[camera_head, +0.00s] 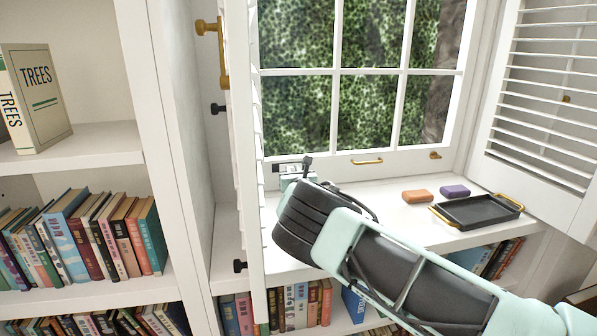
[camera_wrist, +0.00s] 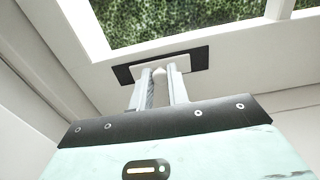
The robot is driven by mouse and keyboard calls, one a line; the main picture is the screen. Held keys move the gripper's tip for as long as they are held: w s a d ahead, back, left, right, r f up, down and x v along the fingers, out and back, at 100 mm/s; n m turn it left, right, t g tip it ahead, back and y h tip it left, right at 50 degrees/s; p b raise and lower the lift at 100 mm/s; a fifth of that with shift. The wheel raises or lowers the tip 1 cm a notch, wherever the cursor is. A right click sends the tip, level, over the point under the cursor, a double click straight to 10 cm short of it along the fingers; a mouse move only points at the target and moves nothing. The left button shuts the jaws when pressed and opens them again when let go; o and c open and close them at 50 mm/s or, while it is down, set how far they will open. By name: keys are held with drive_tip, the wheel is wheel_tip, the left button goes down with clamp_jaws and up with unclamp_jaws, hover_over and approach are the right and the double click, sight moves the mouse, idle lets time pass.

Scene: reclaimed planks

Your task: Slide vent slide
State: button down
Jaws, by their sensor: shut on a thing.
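The vent slide is a small white plate with a pale pointed knob (camera_wrist: 159,70), set on a dark strip (camera_wrist: 200,58) in the lower window frame. It shows just below the glass in the wrist view. My gripper (camera_wrist: 158,77) reaches up to it, with its two pale fingers shut on the knob, one on each side. In the head view my gripper (camera_head: 297,173) is at the lower left corner of the window, and my own wrist hides much of the vent.
A window shutter (camera_head: 247,150) stands open close at the left; another shutter (camera_head: 545,110) stands at the right. On the sill are an orange block (camera_head: 417,196), a purple block (camera_head: 454,191) and a black tray (camera_head: 475,211) with brass handles. A brass window handle (camera_head: 367,162) sits above.

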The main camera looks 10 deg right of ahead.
drive_tip(key=shift+a, duration=1.25)
drive_tip(key=c, duration=1.3)
unclamp_jaws()
drive_tip(key=shift+a, duration=0.1)
drive_tip(key=shift+c, duration=0.2)
